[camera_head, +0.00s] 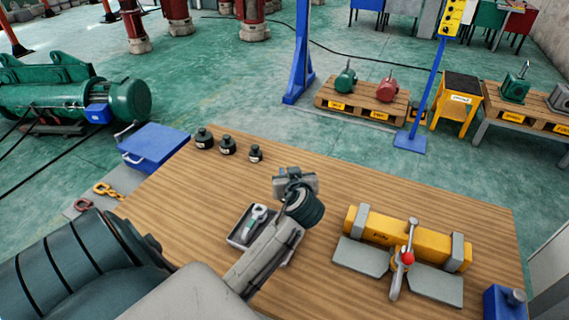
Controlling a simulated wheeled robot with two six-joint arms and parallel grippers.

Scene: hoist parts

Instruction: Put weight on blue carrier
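Three black weights stand in a row on the wooden table's far left part: a larger one (204,139), a middle one (227,146) and a smaller one (256,154). A blue box-like thing with a handle (155,146) is beyond the table's left edge; a smaller blue block (505,302) with a grey knob is at the near right corner. I cannot tell which is the carrier. My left gripper (295,180) is over the middle of the table, right of the weights and apart from them. Its fingers are too unclear to tell whether they are open. My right gripper is not in view.
A grey tray (238,240) holding a tool is partly hidden behind my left arm. A yellow clamp-like device (410,240) with grey plates and a red knob lies on the right.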

